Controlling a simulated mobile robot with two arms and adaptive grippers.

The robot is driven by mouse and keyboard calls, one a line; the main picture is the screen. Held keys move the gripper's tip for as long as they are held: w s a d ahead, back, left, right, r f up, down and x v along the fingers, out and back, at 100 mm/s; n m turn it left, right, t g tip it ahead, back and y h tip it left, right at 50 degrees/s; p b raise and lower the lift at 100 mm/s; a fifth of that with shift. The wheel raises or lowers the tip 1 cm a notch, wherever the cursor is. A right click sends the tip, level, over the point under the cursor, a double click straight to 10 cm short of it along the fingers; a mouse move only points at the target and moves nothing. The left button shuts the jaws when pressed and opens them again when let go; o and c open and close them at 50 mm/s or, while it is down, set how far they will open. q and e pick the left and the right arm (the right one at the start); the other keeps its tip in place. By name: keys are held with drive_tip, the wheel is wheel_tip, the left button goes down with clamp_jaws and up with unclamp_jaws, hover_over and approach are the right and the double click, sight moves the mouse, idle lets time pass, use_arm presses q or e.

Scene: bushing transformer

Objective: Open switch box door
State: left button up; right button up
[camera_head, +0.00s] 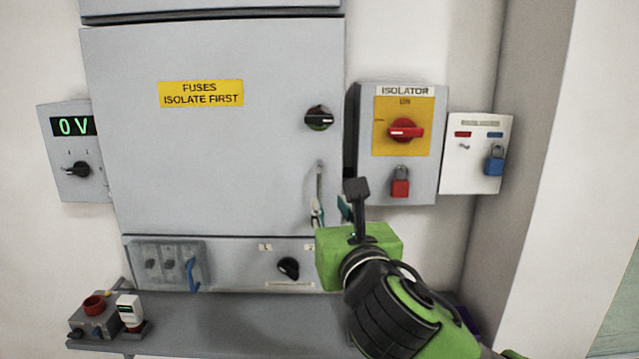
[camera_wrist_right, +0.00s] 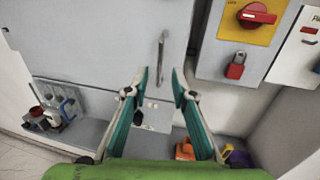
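The switch box door (camera_head: 210,130) is a large grey panel and looks closed in the head view. It carries a yellow "FUSES ISOLATE FIRST" label (camera_head: 201,93), a black rotary knob (camera_head: 319,117) and a slim vertical handle (camera_head: 319,182) near its right edge. My right gripper (camera_head: 331,211) is at the door's lower right. In the right wrist view its two teal fingers (camera_wrist_right: 160,76) are apart and empty. The handle (camera_wrist_right: 162,50) shows beyond the fingertips, in line with the gap; contact is not visible. My left gripper is in neither view.
Right of the door is the isolator box (camera_head: 404,145) with a red switch and red padlock. A white panel (camera_head: 478,153) with a blue padlock hangs beside it. A 0 V display box (camera_head: 74,150) is at left. Below, a shelf (camera_head: 240,320) holds small devices.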

sight(320, 187)
drive_tip(key=w+p, duration=0.1)
drive_tip(key=w, duration=0.2)
drive_tip(key=w+a+p, duration=0.1)
drive_tip(key=w, duration=0.3)
drive_tip(key=w+a, duration=0.1)
drive_tip(key=w, duration=0.2)
drive_tip(key=shift+w+p, duration=0.25)
drive_tip(key=shift+p, duration=0.15)
clamp_jaws()
